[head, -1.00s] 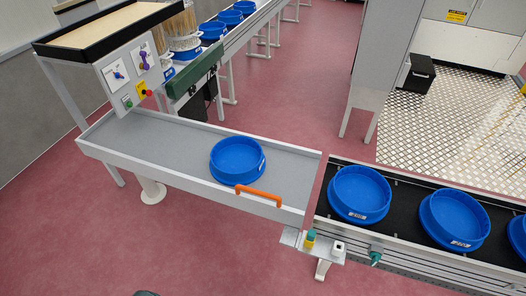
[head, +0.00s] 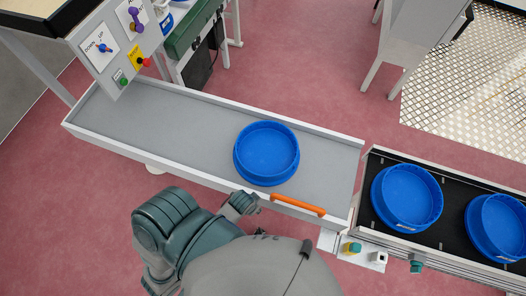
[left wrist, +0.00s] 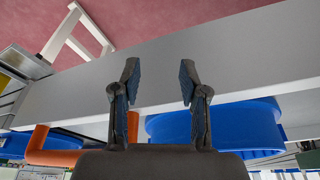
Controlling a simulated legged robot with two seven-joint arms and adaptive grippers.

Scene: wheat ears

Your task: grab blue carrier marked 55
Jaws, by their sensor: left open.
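A round blue carrier (head: 267,151) sits alone on the grey tray (head: 150,120), right of its middle, near the orange handle. No number on it can be read in the head view. More blue carriers, one (head: 407,197) and another (head: 497,225), stand on the black conveyor at the right. My left gripper (left wrist: 158,82) is open and empty in the left wrist view, with a blue carrier (left wrist: 222,126) behind its fingers. In the head view my left arm reaches toward the tray's front edge, and its fingers are not clear there. My right gripper is not seen.
The orange handle (head: 298,205) sticks out from the tray's front wall. A control panel (head: 117,45) with knobs and buttons stands at the back left. A small button box (head: 352,250) is beside the tray's right end. The tray's left half is clear.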

